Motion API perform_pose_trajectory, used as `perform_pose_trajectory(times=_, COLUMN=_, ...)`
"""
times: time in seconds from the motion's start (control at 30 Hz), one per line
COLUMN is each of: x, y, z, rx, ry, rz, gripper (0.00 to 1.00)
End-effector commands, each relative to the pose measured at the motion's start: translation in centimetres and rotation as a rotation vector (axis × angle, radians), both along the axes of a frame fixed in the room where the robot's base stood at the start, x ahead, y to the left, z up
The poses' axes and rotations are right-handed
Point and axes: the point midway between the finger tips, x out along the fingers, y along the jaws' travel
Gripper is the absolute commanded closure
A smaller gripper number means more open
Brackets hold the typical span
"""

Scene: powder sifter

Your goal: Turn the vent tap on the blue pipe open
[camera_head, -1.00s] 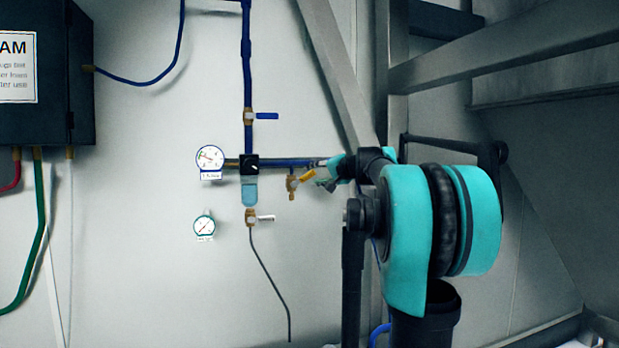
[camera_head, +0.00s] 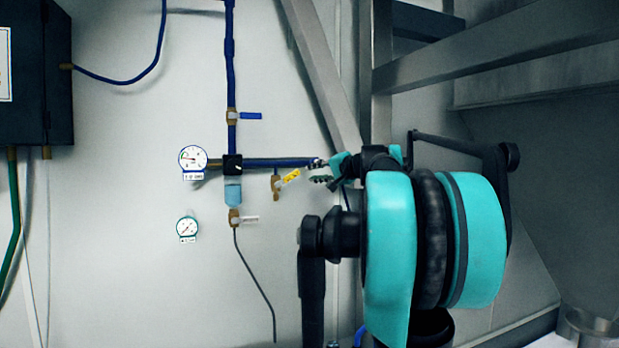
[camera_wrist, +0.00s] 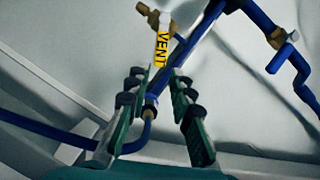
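The vent tap has a brass body (camera_head: 276,187) and a yellow handle (camera_head: 289,178) that slants up to the right. It hangs below the horizontal blue pipe (camera_head: 265,162). In the wrist view the yellow handle (camera_wrist: 162,48) reads VENT and stands upright ahead of my gripper. My gripper (camera_head: 322,170) is open, just right of the handle in the head view. Its fingers are spread in the wrist view (camera_wrist: 160,78), with the blue pipe passing behind the gap. The handle's end lies just beyond the fingertips, and no contact shows.
A blue-handled valve (camera_head: 248,116) sits on the vertical pipe, and a white-handled valve (camera_head: 247,219) sits below the blue bowl (camera_head: 233,194). Two gauges (camera_head: 192,158) (camera_head: 187,228) are at left. A steel brace (camera_head: 320,75) runs down toward my arm from above.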

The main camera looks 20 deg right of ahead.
Motion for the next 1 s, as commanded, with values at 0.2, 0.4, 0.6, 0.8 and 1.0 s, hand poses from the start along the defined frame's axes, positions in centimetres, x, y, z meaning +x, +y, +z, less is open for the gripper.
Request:
perform_pose_trajectory(times=0.2, x=0.9, y=-0.1, z=-3.8, rx=0.552, ry=0.062, rz=-0.101, gripper=1.0)
perform_pose_trajectory(times=0.4, x=0.0, y=-0.7, z=-7.7, rx=1.127, ry=0.142, rz=-0.142, gripper=1.0)
perform_pose_trajectory(times=0.6, x=-1.1, y=-1.0, z=-9.8, rx=1.433, ry=0.192, rz=-0.138, gripper=1.0)
perform_pose_trajectory(times=0.8, x=-0.1, y=-0.9, z=-9.8, rx=1.478, ry=0.2, rz=-0.136, gripper=1.0)
perform_pose_trajectory(times=1.0, x=3.2, y=0.0, z=-9.1, rx=1.474, ry=0.201, rz=-0.135, gripper=1.0)
